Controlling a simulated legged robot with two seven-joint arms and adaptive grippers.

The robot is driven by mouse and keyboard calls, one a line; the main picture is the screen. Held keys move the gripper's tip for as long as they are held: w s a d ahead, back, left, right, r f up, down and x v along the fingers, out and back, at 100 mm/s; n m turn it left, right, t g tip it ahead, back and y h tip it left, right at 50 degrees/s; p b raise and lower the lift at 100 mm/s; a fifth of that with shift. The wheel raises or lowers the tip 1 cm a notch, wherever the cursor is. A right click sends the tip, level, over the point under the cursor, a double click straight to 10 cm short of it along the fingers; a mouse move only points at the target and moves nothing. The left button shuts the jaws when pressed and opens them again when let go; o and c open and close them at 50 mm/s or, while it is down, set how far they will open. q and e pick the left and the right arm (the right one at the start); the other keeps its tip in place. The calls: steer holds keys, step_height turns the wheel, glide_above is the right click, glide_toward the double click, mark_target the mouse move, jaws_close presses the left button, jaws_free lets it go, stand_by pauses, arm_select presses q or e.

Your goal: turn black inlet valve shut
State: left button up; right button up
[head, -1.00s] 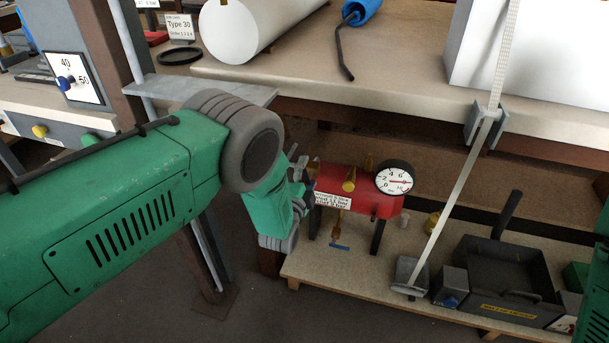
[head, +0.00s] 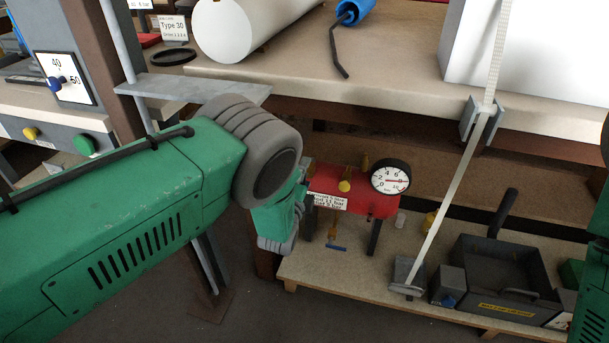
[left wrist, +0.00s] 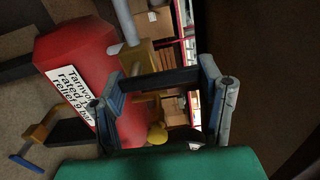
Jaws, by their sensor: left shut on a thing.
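The red tank (head: 355,193) stands on the low shelf, with a round white gauge (head: 390,178) at its right end. It also shows in the left wrist view (left wrist: 75,65), with a white label. The black inlet valve handle (left wrist: 165,82) lies crosswise between the fingers of my left gripper (left wrist: 162,98), beside a brass fitting (left wrist: 140,57) on the tank's end. My left gripper is shut on this handle. In the head view my left arm hides the handle and most of the fingers. My right gripper is out of view.
A blue-handled drain valve (head: 335,246) hangs under the tank. A slanted pale post (head: 446,190) and a dark tray (head: 500,270) stand to the right. The workbench edge (head: 400,104) runs above the shelf. A grey metal plate (head: 205,88) juts out just above my left arm.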

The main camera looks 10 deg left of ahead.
arm_select(q)
steer(key=o, duration=1.2)
steer(key=shift+s+d+f, duration=0.1)
steer(key=shift+d+f, duration=0.1)
steer(key=shift+d, duration=0.2)
steer(key=shift+c, duration=0.2)
steer(key=shift+r, duration=0.1)
steer(key=s, duration=1.1)
steer(key=shift+s+a, duration=0.2)
steer(key=shift+s, duration=0.2)
